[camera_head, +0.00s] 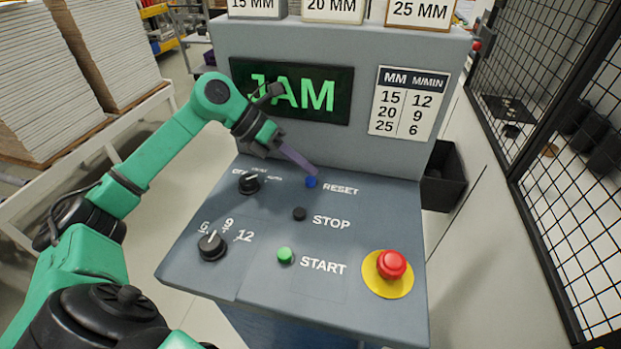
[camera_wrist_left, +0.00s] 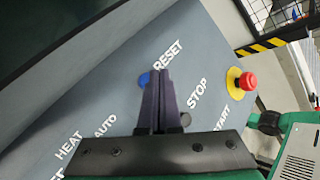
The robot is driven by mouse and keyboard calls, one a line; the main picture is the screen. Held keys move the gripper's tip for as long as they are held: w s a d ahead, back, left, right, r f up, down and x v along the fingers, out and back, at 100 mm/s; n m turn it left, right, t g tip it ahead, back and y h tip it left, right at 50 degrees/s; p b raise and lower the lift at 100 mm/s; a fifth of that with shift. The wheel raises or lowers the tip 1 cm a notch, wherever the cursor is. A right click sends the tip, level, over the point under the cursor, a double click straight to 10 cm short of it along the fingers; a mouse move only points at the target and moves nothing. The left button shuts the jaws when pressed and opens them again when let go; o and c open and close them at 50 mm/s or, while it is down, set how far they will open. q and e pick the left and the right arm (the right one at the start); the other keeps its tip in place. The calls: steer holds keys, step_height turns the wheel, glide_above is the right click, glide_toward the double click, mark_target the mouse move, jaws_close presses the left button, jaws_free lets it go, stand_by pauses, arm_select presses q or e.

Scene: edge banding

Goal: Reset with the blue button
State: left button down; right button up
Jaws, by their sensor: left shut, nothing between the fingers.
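The blue button (camera_head: 311,182) sits on the grey sloped panel (camera_head: 350,230), just left of the word RESET. My left gripper (camera_head: 315,171) is shut and empty. Its purple fingertips are right above the blue button in the head view. In the left wrist view the shut fingers (camera_wrist_left: 159,76) end beside the blue button (camera_wrist_left: 144,79) and overlap its edge. Whether they touch it, I cannot tell. The display (camera_head: 292,91) behind shows JAM in green letters. My right gripper is not in view.
Below the blue button are a black STOP button (camera_head: 299,214) and a green START button (camera_head: 285,255). A red emergency button (camera_head: 392,264) on yellow is at right. Two black knobs, one upper (camera_head: 249,183) and one lower (camera_head: 212,246), are at left. A mesh fence (camera_head: 560,130) stands right.

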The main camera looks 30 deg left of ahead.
mark_target(305, 182)
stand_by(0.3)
arm_select(q)
steer(key=shift+f+b, duration=0.4)
steer(key=shift+b, duration=0.05)
steer(key=shift+f+b, duration=0.5)
stand_by(0.4)
steer(key=shift+r, duration=0.1)
steer(key=shift+r+p, duration=0.75)
steer(key=shift+r, duration=0.1)
step_height(305, 182, up, 5)
steer(key=p, duration=0.4)
stand_by(0.3)
